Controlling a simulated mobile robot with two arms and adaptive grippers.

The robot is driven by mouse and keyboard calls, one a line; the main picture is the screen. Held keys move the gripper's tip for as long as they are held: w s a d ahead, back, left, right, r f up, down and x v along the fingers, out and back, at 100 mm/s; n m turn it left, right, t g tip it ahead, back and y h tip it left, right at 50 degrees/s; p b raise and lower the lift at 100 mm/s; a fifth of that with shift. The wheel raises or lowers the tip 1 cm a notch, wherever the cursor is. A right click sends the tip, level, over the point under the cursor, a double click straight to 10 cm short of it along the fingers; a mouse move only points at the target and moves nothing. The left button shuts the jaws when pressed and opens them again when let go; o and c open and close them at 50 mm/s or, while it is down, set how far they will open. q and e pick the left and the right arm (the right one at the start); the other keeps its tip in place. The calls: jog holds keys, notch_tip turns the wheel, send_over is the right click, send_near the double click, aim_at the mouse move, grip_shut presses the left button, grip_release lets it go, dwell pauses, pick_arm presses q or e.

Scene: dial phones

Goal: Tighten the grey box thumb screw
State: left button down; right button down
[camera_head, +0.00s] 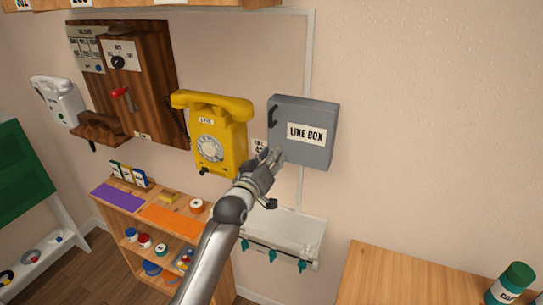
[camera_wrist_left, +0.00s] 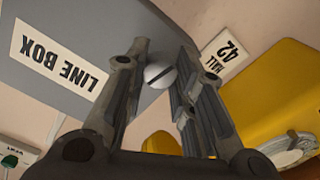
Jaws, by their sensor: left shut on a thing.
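The grey box (camera_head: 302,131) hangs on the wall with a "LINE BOX" label. In the head view my left gripper (camera_head: 271,157) is at its lower left corner, and the screw is hidden there. In the left wrist view the grey box (camera_wrist_left: 95,20) is upside down, and the pale thumb screw (camera_wrist_left: 159,75) with a dark slot shows between the two fingers of my left gripper (camera_wrist_left: 160,80). The fingers are shut on the screw. My right gripper is not in view.
A yellow dial phone (camera_head: 222,130) is mounted just left of the grey box. A wooden shelf (camera_head: 152,225) stands at lower left, and a wooden top (camera_head: 400,275) is at lower right. The wall right of the box is bare.

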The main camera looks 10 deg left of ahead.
pick_arm(q)
jog(key=shift+f+m+p, duration=0.1)
jog(key=shift+m+p, duration=3.2)
jog(key=shift+m, duration=13.6)
jog(key=shift+s, duration=0.1)
jog(key=c, duration=1.2)
grip_release()
jog(key=shift+o, duration=0.2)
